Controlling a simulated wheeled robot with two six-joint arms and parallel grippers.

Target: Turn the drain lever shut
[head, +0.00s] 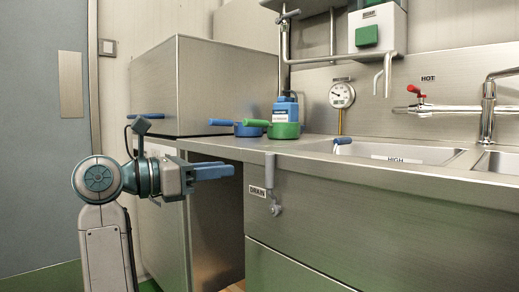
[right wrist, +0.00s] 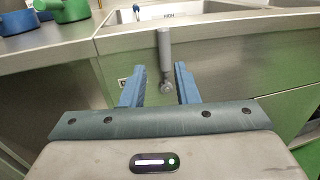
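The drain lever (head: 270,170) is a grey upright bar on the steel sink front, with its round pivot at the lower end, beside a DRAIN label (head: 258,192). In the right wrist view the lever (right wrist: 164,48) stands upright, lined up with the gap between my fingers. My right gripper (head: 232,171) has blue fingers pointing at the lever from the left, with a gap before it in the head view. In the right wrist view my right gripper (right wrist: 160,69) is open with nothing held. My left gripper is not in view.
A sink basin marked HIGH (head: 400,153) lies behind the counter edge above the lever. A green pan (head: 284,130), a blue pan (head: 249,129) and a blue bottle (head: 286,108) stand on the counter. A steel cabinet (head: 205,85) is at the left. An open recess lies below the counter.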

